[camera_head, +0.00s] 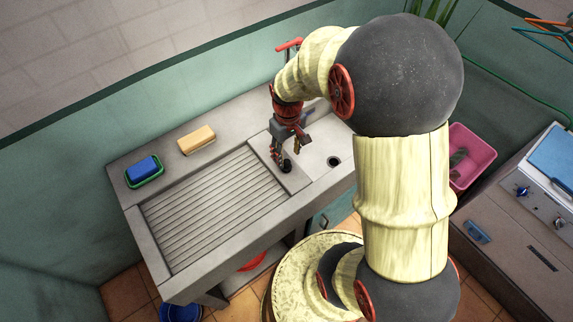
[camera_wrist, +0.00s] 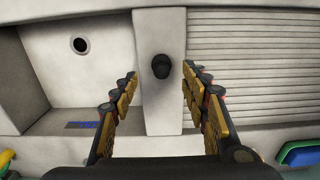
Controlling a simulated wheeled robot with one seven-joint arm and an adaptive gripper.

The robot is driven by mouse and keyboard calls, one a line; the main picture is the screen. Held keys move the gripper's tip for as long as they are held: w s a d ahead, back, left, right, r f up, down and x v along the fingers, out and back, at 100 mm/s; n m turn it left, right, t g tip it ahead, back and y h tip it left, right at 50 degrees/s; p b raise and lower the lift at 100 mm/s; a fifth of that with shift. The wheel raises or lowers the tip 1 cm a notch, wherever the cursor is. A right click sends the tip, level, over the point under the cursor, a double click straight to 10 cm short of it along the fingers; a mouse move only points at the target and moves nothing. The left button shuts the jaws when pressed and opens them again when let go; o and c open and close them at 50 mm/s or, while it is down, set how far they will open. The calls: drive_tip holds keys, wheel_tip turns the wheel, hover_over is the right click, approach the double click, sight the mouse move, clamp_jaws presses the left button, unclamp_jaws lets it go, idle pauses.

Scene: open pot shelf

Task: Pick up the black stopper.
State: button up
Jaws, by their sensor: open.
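The black stopper (camera_wrist: 161,66) stands on the light grey divider (camera_wrist: 158,105) between the sink basin and the ribbed drainboard in the wrist view. It also shows as a small dark thing (camera_head: 286,165) just below my gripper in the head view. My gripper (camera_wrist: 161,78) is open and empty, with one finger on each side of the stopper's line. The stopper lies between the fingertips in the picture, at their far end. I cannot tell the exact height of the fingertips above it. No contact with the stopper is visible.
The sink basin (camera_head: 325,150) with its drain hole (camera_wrist: 80,45) lies on one side, and the ribbed drainboard (camera_head: 205,205) on the other. A tan block (camera_head: 197,139) and a blue sponge in a green dish (camera_head: 144,170) sit along the back ledge. A pink tub (camera_head: 472,155) stands to the right.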

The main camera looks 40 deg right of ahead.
sight(287, 162)
wheel_tip(287, 162, down, 6)
drive_tip(key=shift+a+f+b, duration=0.1)
drive_tip(key=shift+b, duration=0.95)
drive_tip(key=shift+c, duration=1.2)
drive_tip(key=c, duration=0.7)
drive_tip(key=shift+c, duration=0.9)
